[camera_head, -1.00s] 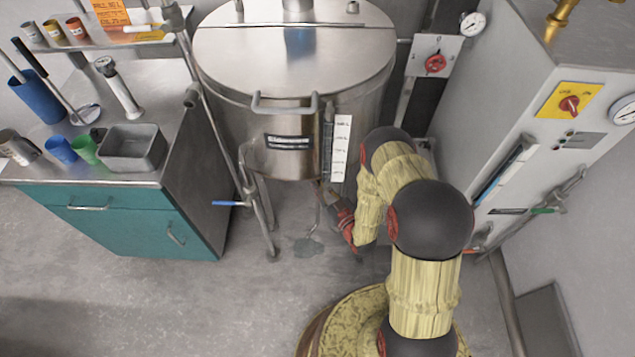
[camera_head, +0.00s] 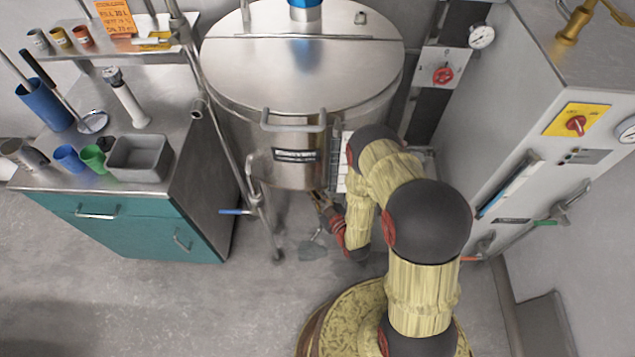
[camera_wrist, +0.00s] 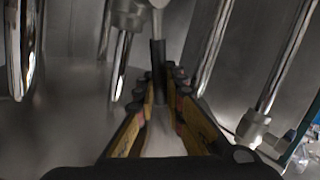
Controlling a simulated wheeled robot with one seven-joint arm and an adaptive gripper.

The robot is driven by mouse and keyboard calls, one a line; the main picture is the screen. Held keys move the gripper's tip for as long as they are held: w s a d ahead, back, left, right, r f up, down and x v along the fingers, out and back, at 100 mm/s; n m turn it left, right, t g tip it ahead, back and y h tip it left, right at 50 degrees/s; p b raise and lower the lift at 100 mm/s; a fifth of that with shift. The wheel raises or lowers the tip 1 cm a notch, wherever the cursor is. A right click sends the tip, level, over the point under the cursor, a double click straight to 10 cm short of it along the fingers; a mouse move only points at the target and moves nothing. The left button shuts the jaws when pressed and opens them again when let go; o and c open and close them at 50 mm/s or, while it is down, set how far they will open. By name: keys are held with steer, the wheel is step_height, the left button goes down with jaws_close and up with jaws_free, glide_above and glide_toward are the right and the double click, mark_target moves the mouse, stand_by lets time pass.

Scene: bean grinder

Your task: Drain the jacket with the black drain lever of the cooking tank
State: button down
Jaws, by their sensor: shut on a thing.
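The steel cooking tank (camera_head: 290,85) stands on legs at the top centre of the head view, its lid closed. My gripper (camera_head: 321,199) is low at the tank's front, just below its bottom edge. In the wrist view my gripper (camera_wrist: 163,88) has its two ribbed fingers shut on the black drain lever (camera_wrist: 158,60). The lever sits between the fingertips, and its upper end joins a metal fitting under the tank. The lever cannot be made out in the head view.
A blue-handled valve (camera_head: 235,212) is at the left tank leg. A teal cabinet (camera_head: 130,230) with cups and a grey tray (camera_head: 140,158) stands left. A grey control cabinet (camera_head: 545,110) stands right. A grey patch (camera_head: 312,251) lies on the floor below my gripper.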

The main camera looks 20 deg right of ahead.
steer(key=w+a+f+n+g+h, duration=0.1)
steer(key=a+f+n+g+h, duration=0.3)
steer(key=f+n+h, duration=0.3)
steer(key=shift+w+a+f+n+g+p, duration=0.4)
steer(key=shift+a+f+n, duration=0.2)
steer(key=shift+a+f, duration=0.35)
stand_by(0.4)
steer(key=c, duration=1.9)
jaws_free()
steer(key=v, duration=1.2)
steer(key=shift+a+f, duration=0.1)
